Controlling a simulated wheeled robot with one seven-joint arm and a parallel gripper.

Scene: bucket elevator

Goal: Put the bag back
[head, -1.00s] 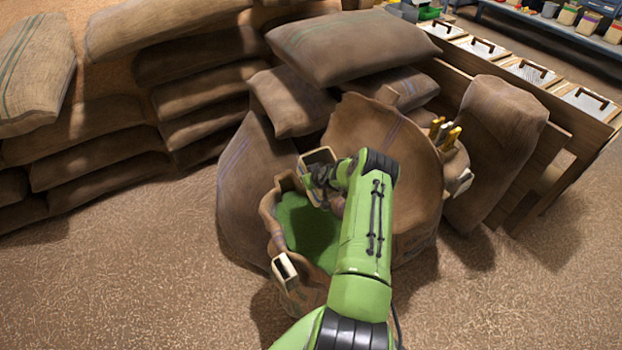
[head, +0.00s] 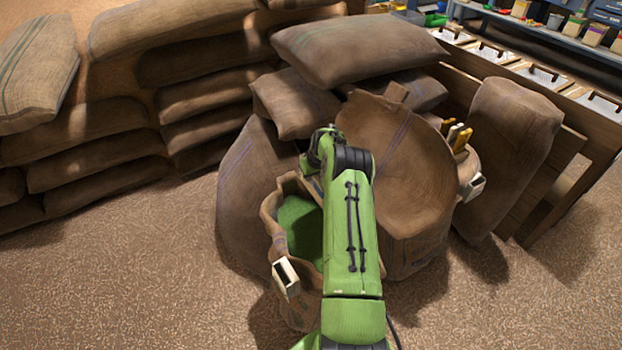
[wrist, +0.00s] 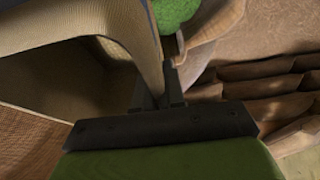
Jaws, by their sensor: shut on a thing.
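An open burlap bag (head: 270,225) with green contents (head: 300,225) stands on the floor in the head view, left of my arm. A pale hollow block (head: 286,275) sits at its front left rim. My gripper (wrist: 160,95) is shut on the thin tan edge of a hollow woven piece (wrist: 148,30) in the wrist view. This piece seems to be part of the bag, but how it joins is hidden. The green contents also show beyond the fingers in the wrist view (wrist: 176,12). In the head view my arm hides the fingertips and the bag's right side.
A large open sack (head: 415,185) stands just right of my arm, with yellow-handled tools (head: 457,138) at its right. Full sacks (head: 255,195) crowd behind and left; another (head: 508,150) leans by the wooden bins (head: 575,130). The floor at front left is clear.

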